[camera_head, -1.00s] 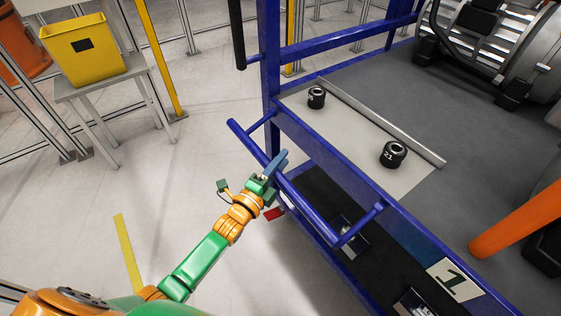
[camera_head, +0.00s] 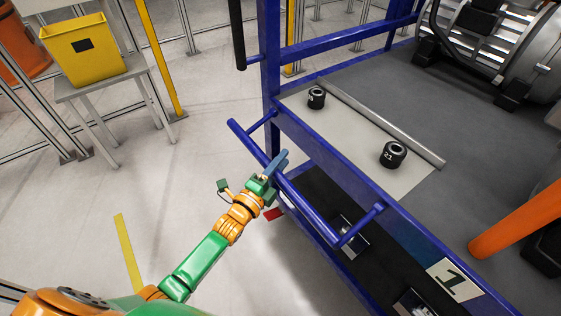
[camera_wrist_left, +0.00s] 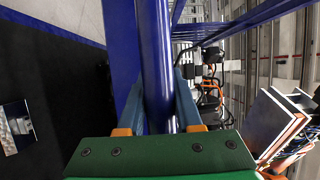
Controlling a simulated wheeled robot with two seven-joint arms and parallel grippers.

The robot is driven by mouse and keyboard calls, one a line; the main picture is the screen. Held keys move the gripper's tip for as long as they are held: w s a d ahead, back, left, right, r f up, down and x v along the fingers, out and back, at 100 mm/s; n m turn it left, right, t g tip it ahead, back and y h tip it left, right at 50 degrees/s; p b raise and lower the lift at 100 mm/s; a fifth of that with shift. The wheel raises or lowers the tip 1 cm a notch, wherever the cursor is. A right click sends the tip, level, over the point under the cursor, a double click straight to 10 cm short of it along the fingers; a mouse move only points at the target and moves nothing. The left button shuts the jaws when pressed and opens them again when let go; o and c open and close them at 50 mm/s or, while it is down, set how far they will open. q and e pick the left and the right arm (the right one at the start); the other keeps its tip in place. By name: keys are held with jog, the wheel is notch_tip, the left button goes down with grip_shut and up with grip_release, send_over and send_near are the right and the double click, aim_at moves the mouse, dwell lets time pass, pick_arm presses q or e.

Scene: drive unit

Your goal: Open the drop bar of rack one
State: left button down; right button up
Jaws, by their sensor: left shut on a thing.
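The drop bar (camera_head: 319,219) is a blue tube along the front of the blue rack marked with a 1 sign (camera_head: 455,279). It stands out from the rack's frame on short arms at both ends. My left gripper (camera_head: 276,166) is shut on the bar, left of its middle. In the left wrist view the blue bar (camera_wrist_left: 155,60) runs between the two fingers of my left gripper (camera_wrist_left: 160,105). My right gripper is not in view.
Two black cylindrical parts (camera_head: 316,97) (camera_head: 394,154) stand on the rack's upper shelf, with a large grey machine behind. Small metal parts lie on the dark lower shelf. A yellow bin (camera_head: 83,49) sits on a grey table at the left.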

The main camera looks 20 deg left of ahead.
pick_arm(q)
jog(key=r, duration=0.1)
jog(key=r+p, duration=0.1)
jog(key=w+r, duration=0.1)
jog(key=shift+d, duration=0.3)
jog(key=c, duration=0.6)
grip_release()
jog(key=shift+s+f, duration=0.1)
jog(key=shift+p+v, duration=1.4)
jog(key=shift+v, duration=6.25)
